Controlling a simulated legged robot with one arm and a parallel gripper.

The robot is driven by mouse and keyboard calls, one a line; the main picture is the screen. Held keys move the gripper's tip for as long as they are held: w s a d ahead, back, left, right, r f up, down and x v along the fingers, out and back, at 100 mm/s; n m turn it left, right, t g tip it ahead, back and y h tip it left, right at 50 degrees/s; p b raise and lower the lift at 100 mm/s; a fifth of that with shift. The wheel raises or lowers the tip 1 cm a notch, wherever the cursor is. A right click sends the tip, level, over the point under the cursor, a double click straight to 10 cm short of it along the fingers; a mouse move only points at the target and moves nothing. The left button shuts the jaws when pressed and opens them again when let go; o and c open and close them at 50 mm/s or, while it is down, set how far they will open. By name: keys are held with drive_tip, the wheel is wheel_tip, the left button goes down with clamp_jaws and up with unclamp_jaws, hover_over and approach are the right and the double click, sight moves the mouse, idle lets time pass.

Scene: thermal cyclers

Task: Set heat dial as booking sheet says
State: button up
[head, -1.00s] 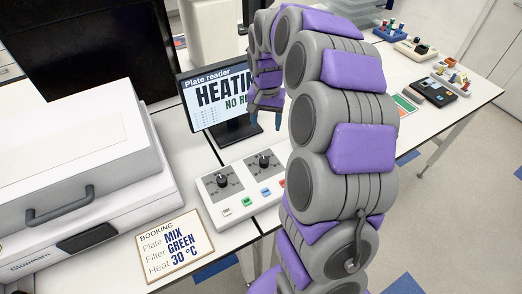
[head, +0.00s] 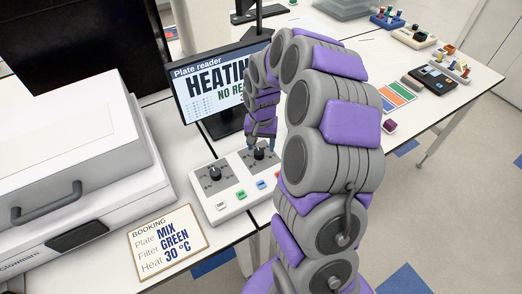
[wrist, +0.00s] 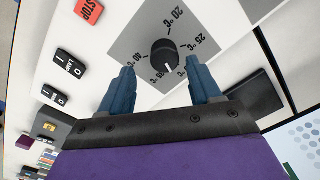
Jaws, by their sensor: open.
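The booking card (head: 168,243) in the head view reads Plate MIX, Filter GREEN, Heat 30 °C. The white control panel (head: 232,205) has a left dial (head: 214,174) and a right dial (head: 260,153), both black. My gripper (head: 261,138) is just above the right dial. In the wrist view the heat dial (wrist: 164,54) sits on a grey scale with 20, 25 and 40 °C legible. Its white mark points toward the picture's bottom, slightly right. My gripper's blue fingers (wrist: 159,76) are open, apart on either side just below the dial; nearby labels are partly hidden.
The plate reader monitor (head: 218,85) stands behind the panel, showing HEATING. Coloured buttons (head: 241,194) line the panel's front. A large white machine (head: 60,170) with a grey handle fills the left. Small devices and cards lie on the right bench.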

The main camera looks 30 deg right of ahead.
sight(259, 151)
drive_tip(key=shift+a+f, duration=0.2)
drive_tip(key=shift+f, duration=0.35)
drive_tip(key=shift+a+f, duration=0.15)
drive_tip(key=shift+f, duration=0.4)
drive_tip(key=shift+a+f, duration=0.4)
drive_tip(key=shift+a, duration=0.05)
drive_tip(key=shift+d, duration=0.45)
drive_tip(key=shift+c, duration=0.5)
drive_tip(key=shift+d, duration=0.2)
drive_tip(key=c, duration=0.3)
drive_tip(key=shift+a, duration=0.3)
drive_tip(key=c, duration=0.6)
drive_tip(key=shift+s+r+n+p, duration=0.1)
drive_tip(key=shift+n+p, duration=0.65)
drive_tip(key=shift+n, duration=0.15)
drive_tip(key=shift+c, duration=0.2)
drive_tip(key=shift+n+p, duration=0.45)
drive_tip(key=shift+n, duration=0.35)
